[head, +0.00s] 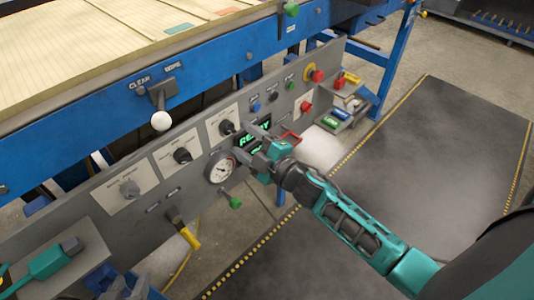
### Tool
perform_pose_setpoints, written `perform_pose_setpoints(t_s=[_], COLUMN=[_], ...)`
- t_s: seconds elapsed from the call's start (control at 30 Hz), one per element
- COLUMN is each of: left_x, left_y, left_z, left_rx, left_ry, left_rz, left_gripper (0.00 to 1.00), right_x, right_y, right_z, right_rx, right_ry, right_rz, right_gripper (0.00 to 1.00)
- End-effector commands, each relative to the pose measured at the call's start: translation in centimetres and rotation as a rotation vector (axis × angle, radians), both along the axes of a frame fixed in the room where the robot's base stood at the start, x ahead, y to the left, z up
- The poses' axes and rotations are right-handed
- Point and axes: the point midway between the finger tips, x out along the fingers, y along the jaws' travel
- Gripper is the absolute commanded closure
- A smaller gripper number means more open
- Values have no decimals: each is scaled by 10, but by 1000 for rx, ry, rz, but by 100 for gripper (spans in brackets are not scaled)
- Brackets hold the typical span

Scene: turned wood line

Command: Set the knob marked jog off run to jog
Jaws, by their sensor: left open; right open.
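Three rotary knobs sit on pale plates on the grey control panel (75,215): a grey left knob (129,189), a black middle knob (182,155) and a black right knob (226,127). Their plate lettering is too small to read, so I cannot tell which is marked jog off run. My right gripper (249,142) comes in from the right. It is open and empty, with its fingers in front of the green READY display (250,138), just right of the right knob. I cannot tell whether it touches anything. My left gripper is not in view.
A round gauge (221,169) is below the gripper. Small buttons and a red emergency stop (317,76) are further right. A white-balled lever (161,120) stands out above the panel. A teal tool (45,263) lies lower left. The dark floor mat (440,150) is clear.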

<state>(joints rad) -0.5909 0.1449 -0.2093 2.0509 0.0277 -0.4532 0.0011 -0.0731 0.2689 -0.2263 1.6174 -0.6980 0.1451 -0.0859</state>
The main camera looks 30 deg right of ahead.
Motion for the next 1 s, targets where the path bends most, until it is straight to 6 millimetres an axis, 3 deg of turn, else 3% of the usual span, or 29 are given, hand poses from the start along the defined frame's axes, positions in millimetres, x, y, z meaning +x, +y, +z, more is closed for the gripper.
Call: perform_pose_setpoints(t_s=[0.2,0.4,1.0], left_x=[0,-2,-7], left_y=[3,4,6], left_z=[0,0,-4], left_rx=[6,9,14], left_ry=[3,6,18], left_rz=[4,5,3], left_gripper=[57,57,57], right_x=[-43,-67,-76], right_y=[-15,-25,-28], right_z=[0,0,0], right_rx=[0,-2,-2], right_ry=[3,1,-1], right_rz=[-1,-1,0], right_gripper=[37,37,37])
